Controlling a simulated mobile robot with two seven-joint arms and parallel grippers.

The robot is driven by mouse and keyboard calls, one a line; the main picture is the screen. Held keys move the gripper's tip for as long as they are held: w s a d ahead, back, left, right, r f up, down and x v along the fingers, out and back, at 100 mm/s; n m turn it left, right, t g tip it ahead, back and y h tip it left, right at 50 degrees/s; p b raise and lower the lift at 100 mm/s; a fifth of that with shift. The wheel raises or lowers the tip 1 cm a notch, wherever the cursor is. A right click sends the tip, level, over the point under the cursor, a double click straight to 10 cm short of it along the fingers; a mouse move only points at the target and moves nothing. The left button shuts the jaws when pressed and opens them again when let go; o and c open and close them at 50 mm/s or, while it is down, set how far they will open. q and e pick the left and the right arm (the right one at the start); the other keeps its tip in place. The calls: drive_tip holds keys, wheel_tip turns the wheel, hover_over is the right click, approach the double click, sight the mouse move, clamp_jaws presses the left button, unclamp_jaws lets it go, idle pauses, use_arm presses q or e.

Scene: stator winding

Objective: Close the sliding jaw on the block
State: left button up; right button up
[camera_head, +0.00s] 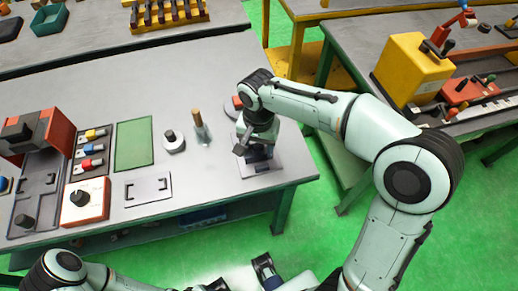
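My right arm reaches in from the right, and its gripper (255,150) points down at the table's right front corner. It is over a small grey plate-like fixture (262,170) with dark parts on it. The gripper covers most of this spot, so I cannot make out the sliding jaw or the block, nor whether the fingers touch or grip anything. My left arm shows at the bottom left. Dark finger-like parts (265,268) at the bottom edge may belong to my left gripper; its opening is unclear.
On the grey table (225,80) stand a wooden-handled tool (199,122), a round knob-topped piece (174,141), a green mat (134,143), a grey tray (148,189) and an orange-white control box (86,202). A reddish part (235,104) sits behind my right gripper. The table's back middle is clear.

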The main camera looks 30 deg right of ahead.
drive_tip(key=shift+s+f, duration=0.2)
drive_tip(key=shift+f, duration=0.2)
drive_tip(key=c, duration=0.5)
drive_tip(key=shift+w, duration=0.1)
drive_tip(key=shift+w+d+r+p, duration=0.1)
drive_tip(key=shift+w+p, duration=0.6)
drive_tip(key=shift+w, duration=0.25)
drive_tip(key=shift+c, duration=0.3)
drive_tip(key=o, duration=0.5)
drive_tip(key=shift+o, duration=0.3)
drive_tip(key=shift+w, duration=0.1)
